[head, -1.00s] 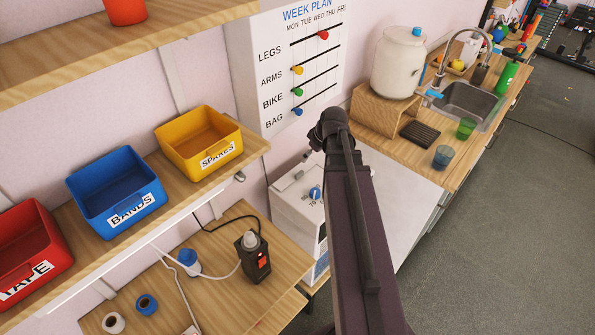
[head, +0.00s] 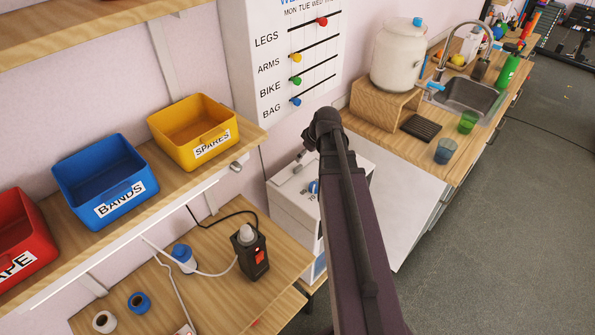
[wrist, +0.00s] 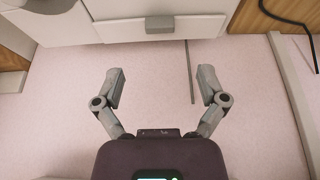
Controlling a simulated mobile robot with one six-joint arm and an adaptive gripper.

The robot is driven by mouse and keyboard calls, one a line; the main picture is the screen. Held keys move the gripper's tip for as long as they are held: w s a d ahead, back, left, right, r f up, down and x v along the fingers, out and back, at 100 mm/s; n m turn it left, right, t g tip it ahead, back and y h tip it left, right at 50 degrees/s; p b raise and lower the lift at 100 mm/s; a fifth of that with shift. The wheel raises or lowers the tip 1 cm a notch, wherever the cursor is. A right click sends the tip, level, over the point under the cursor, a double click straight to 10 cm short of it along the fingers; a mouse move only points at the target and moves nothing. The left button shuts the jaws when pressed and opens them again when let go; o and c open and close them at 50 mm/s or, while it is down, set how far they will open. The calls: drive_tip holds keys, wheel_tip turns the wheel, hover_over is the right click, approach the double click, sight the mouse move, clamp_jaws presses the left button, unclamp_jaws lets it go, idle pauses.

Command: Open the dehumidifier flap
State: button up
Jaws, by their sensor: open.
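A white box-shaped machine with a blue knob (head: 290,190), which looks like the dehumidifier, stands between the wooden bench and the sink counter in the head view. My arm hides its right side, and I cannot make out its flap there. In the wrist view my gripper (wrist: 162,85) is open, with nothing between its two fingers. Beyond the fingertips is a pale pink surface, and a white panel with a grey tab (wrist: 159,24) is at the top. I cannot tell whether this panel is part of the dehumidifier. My gripper is hidden in the head view.
A wooden shelf with yellow (head: 190,150), blue (head: 80,205) and red bins (head: 15,260) is at left. Below it, a black-and-red device (head: 252,256) with cables stands on the bench. The week plan board (head: 245,60) is behind. The grey floor (head: 500,240) at right is clear.

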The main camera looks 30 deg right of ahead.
sight(298, 167)
drive_tip(key=shift+b+x, duration=3.9)
drive_tip(key=shift+x, duration=0.65)
drive_tip(key=c, duration=1.2)
